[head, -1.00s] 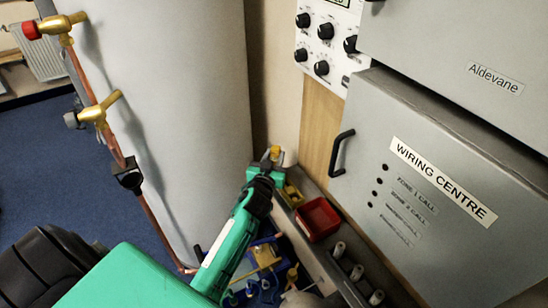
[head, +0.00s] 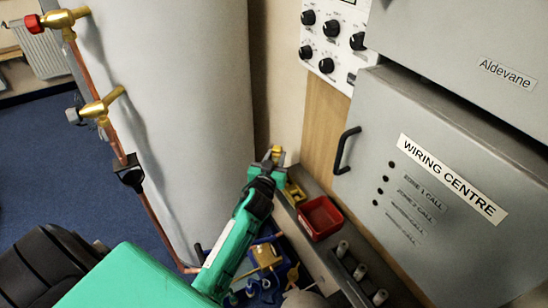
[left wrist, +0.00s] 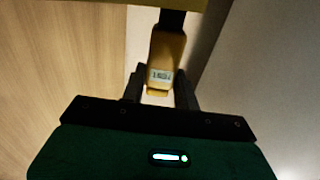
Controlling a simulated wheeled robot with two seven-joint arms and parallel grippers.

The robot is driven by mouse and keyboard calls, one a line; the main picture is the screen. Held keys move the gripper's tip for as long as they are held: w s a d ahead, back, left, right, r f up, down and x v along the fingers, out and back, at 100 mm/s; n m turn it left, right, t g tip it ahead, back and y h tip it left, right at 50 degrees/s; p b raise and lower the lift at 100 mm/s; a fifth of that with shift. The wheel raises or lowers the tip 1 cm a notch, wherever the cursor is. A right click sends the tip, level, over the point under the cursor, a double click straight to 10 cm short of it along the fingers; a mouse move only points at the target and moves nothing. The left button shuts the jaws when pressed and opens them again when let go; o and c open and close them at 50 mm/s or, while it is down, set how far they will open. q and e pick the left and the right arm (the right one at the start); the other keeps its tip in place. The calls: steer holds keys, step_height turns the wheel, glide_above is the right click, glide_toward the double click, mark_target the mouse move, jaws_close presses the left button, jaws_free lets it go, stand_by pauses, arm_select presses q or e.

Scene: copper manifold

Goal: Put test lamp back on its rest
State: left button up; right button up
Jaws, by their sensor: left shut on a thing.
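My left gripper (head: 270,160) is at the end of the green arm, in the corner between the grey cylinder and the wooden panel. It is shut on a yellow test lamp (left wrist: 166,58). In the left wrist view the lamp stands lengthwise between the two dark fingers, with a small pale label near its lower end and a dark part at its top. In the head view only a small yellow bit of the lamp (head: 277,150) shows at the fingertips. I cannot make out its rest for sure. My right gripper is not in view.
A red tray (head: 320,218) and several pale cylinders stand on a grey ledge right of the arm. A yellow object (head: 294,193) lies just below the gripper. The wiring centre box (head: 425,190) stands right. Copper pipe with brass valves (head: 100,107) runs down the left.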

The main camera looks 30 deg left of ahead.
arm_select(q)
steer(key=shift+s+a+f, duration=0.15)
steer(key=shift+f, duration=0.6)
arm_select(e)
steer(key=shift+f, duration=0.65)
arm_select(q)
steer(key=shift+w+d+r+p, duration=0.3)
steer(key=shift+r, duration=0.35)
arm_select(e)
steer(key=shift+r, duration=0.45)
arm_select(q)
steer(key=shift+w+d+r+p, duration=0.15)
steer(key=shift+d+r+p, duration=0.1)
steer(key=shift+r+p, duration=0.2)
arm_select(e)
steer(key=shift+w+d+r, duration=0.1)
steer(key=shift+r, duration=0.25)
arm_select(q)
steer(key=shift+r, duration=0.1)
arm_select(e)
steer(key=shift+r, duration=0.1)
arm_select(q)
steer(key=shift+s+a+f+b, duration=0.15)
steer(key=shift+f+b, duration=0.15)
steer(key=shift+f, duration=0.15)
steer(key=shift+s+a+f+b, duration=0.15)
steer(key=shift+f+b, duration=0.1)
steer(key=shift+f, duration=0.15)
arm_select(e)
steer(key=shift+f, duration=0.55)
